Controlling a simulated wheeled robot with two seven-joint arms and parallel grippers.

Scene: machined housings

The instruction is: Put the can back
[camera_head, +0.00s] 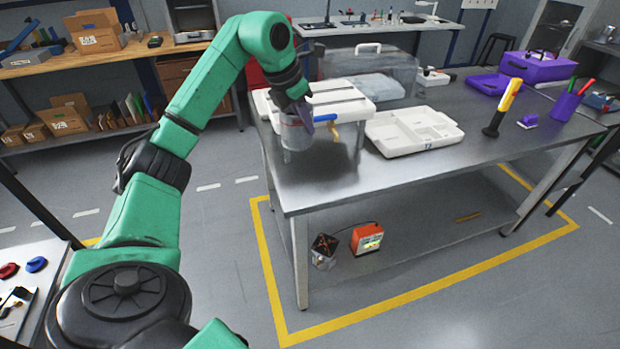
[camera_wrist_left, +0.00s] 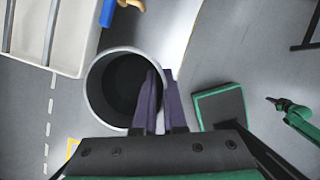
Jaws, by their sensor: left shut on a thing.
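The can (camera_head: 296,136) is a grey, open-topped metal cylinder near the left end of the steel table. In the left wrist view its round mouth and dark inside (camera_wrist_left: 118,88) face the camera. My left gripper (camera_head: 300,108) comes down on it from above. Its purple fingers (camera_wrist_left: 157,100) are shut on the can's right wall, one inside and one outside the rim. I cannot tell whether the can's base touches the table. My right gripper (camera_wrist_left: 272,101) seems to show small at the right of the wrist view; its jaws are too small to read.
A white compartment tray (camera_head: 412,132) lies to the right. The steel table (camera_head: 330,180) is bare in front. A yellow-black tool (camera_head: 502,105) stands farther right.

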